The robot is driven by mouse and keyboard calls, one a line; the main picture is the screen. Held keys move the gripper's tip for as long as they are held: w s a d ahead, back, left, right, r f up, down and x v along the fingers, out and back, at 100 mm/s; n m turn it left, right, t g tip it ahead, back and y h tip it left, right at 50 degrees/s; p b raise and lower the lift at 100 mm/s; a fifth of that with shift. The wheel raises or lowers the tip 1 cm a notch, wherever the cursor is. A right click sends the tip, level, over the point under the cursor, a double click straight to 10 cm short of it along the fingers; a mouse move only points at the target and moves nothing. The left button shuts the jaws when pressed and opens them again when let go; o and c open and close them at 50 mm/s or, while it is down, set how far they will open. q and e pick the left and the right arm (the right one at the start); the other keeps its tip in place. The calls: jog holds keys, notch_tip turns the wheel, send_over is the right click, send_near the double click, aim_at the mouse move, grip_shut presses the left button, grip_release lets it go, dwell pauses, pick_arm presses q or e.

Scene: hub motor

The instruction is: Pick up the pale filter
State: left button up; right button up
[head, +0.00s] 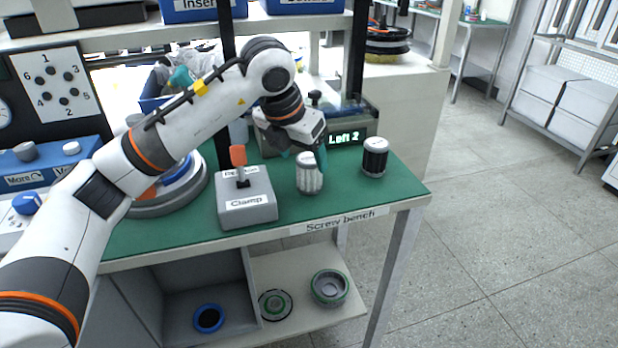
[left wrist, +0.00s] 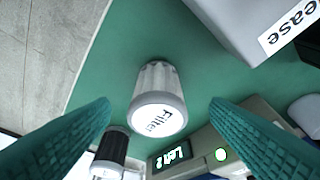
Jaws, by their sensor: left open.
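The pale filter (head: 309,178) stands upright on the green bench mat, near its front edge, just right of the clamp box. In the left wrist view the pale filter (left wrist: 157,95) shows its white lid marked "Filter" and its ribbed sides, centred between the fingers. My left gripper (head: 308,150) is open, its teal fingers close to the filter's top in the head view. In the left wrist view the open fingers (left wrist: 160,108) are apart on either side of it, and I see no contact. My right gripper is not in view.
A dark filter (head: 375,158) stands to the right, near the bench corner. The grey clamp box (head: 247,207) with its orange-topped lever is close on the left. A display reading "Left 2" (head: 345,139) is behind. The shelf below (head: 300,310) holds round parts.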

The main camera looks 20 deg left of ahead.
aim_at(308, 158)
pick_arm(q)
jog(key=x, duration=0.4)
jog(key=w+x, duration=0.1)
jog(key=x, duration=0.1)
jog(key=shift+d+r, duration=0.25)
jog(key=shift+d, duration=0.05)
jog(key=shift+r, duration=0.1)
jog(key=c, duration=1.1)
